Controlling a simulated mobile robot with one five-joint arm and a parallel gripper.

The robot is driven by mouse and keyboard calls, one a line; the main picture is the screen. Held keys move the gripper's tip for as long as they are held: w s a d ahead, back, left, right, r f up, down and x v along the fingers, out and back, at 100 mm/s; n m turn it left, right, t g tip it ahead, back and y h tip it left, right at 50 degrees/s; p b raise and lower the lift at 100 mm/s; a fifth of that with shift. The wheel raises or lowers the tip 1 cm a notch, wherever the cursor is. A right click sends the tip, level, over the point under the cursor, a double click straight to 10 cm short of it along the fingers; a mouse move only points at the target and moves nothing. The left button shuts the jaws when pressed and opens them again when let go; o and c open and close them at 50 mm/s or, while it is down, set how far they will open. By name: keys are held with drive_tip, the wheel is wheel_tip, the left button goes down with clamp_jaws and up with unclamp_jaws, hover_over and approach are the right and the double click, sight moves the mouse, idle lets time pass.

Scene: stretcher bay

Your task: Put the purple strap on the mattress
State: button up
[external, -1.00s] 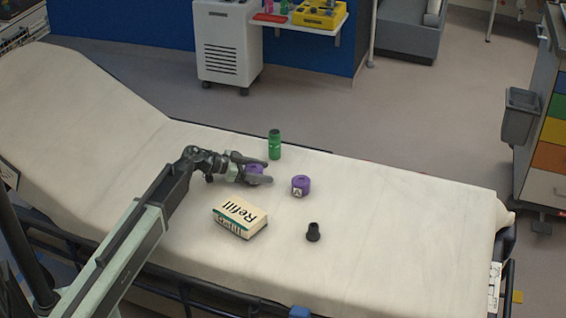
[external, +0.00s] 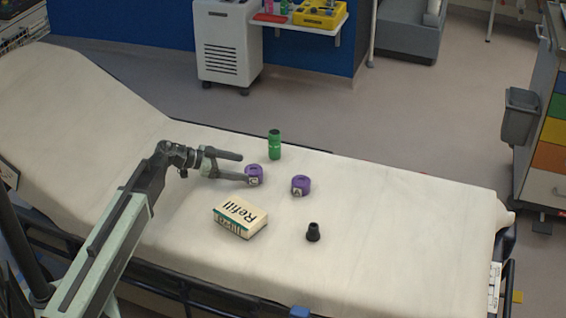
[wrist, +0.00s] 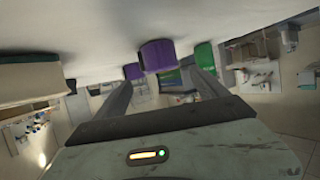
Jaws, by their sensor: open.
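Two purple strap rolls sit upright on the white mattress (external: 400,225). The nearer one, marked C (external: 254,173), is just beyond my gripper's fingertips; the other, marked A (external: 301,185), is to its right. My gripper (external: 245,168) is open and empty, pointing right, with its fingers apart just left of roll C. In the wrist view, which looks upside down, roll C (wrist: 157,56) shows larger, beyond and between the open fingers (wrist: 163,80). Roll A (wrist: 133,71) is smaller beside it.
A green bottle (external: 274,144) stands behind roll C. A Refill box (external: 240,217) lies in front of my gripper and a black rubber foot (external: 313,232) stands to its right. The mattress's right part is clear.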

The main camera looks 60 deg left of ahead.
drive_tip(key=v, duration=0.3)
drive_tip(key=shift+s+r+p, duration=0.1)
drive_tip(key=shift+s+p, duration=0.1)
drive_tip(key=shift+p, duration=0.15)
